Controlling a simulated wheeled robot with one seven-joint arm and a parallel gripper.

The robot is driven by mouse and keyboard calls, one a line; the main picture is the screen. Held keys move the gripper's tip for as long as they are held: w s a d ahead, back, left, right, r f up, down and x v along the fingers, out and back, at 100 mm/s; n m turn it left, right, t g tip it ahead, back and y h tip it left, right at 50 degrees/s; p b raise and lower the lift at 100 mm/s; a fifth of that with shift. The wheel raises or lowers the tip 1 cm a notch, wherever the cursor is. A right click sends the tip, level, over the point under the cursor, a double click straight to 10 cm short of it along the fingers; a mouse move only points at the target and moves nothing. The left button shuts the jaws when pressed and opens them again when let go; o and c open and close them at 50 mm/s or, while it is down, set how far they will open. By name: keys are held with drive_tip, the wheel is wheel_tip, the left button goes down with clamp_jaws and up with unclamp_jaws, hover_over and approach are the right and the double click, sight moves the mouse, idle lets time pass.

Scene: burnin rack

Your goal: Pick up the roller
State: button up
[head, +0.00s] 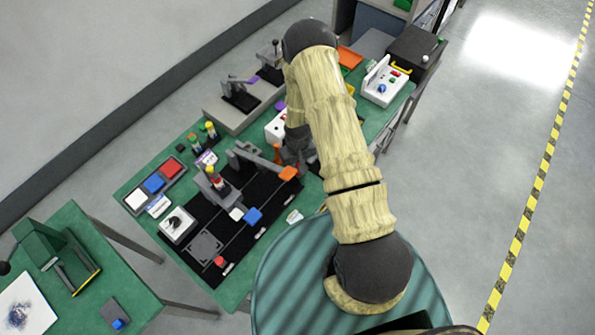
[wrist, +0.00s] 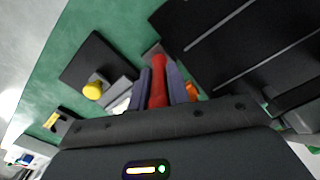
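A slim red handle-like piece (wrist: 157,82) stands between the two grey fingers of my gripper (wrist: 160,90) in the wrist view. The fingers lie close along both its sides with no clear gap. It may be the roller's handle; its lower part is hidden by my gripper body. In the head view my gripper (head: 299,150) is low over the green bench, partly hidden by my arm. A narrow orange-red upright piece (head: 277,153) shows just left of it. I cannot make out a roller head.
A white box (head: 383,84) with buttons stands at the back right. A yellow knob (wrist: 93,90) on a dark plate is nearby.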

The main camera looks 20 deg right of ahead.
clamp_jaws()
drive_tip(key=shift+r, duration=0.1)
drive_tip(key=shift+w+r, duration=0.1)
drive_tip(key=shift+r, duration=0.1)
wheel_tip(320, 180, up, 9)
drive_tip(key=b, duration=0.3)
drive_tip(key=shift+r+b, duration=0.2)
drive_tip(key=shift+b, duration=0.1)
idle(0.4)
drive_tip(key=d+f+m+b, duration=0.1)
drive_tip(key=d+f+b, duration=0.1)
drive_tip(key=d+f, duration=0.4)
drive_tip(key=shift+d+m, duration=0.4)
drive_tip(key=shift+d, duration=0.1)
drive_tip(key=shift+f, duration=0.1)
